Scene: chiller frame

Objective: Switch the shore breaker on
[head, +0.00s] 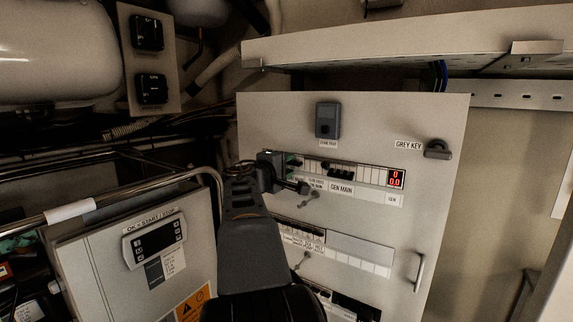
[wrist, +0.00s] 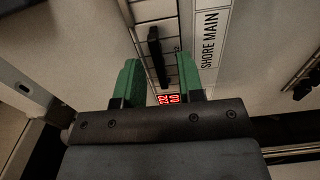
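The shore breaker shows in the wrist view as a black lever (wrist: 155,48) in a pale row of modules, beside a label reading SHORE MAIN (wrist: 209,42). My gripper (wrist: 159,76) is open, with one green finger on each side of the lever's lower part. Gaps show between the lever and both fingers; depth to the panel is hard to tell. A red lit display (wrist: 168,99) shows between the fingers. In the head view my gripper (head: 294,172) is at the left end of the upper breaker row, and my arm hides the shore breaker there.
The GEN MAIN breaker (head: 340,172) and a red display reading zeros (head: 396,178) are to the right in the same row. A grey box (head: 328,120) sits above. A bent metal rail (head: 130,192) and a controller box (head: 155,242) stand to the left.

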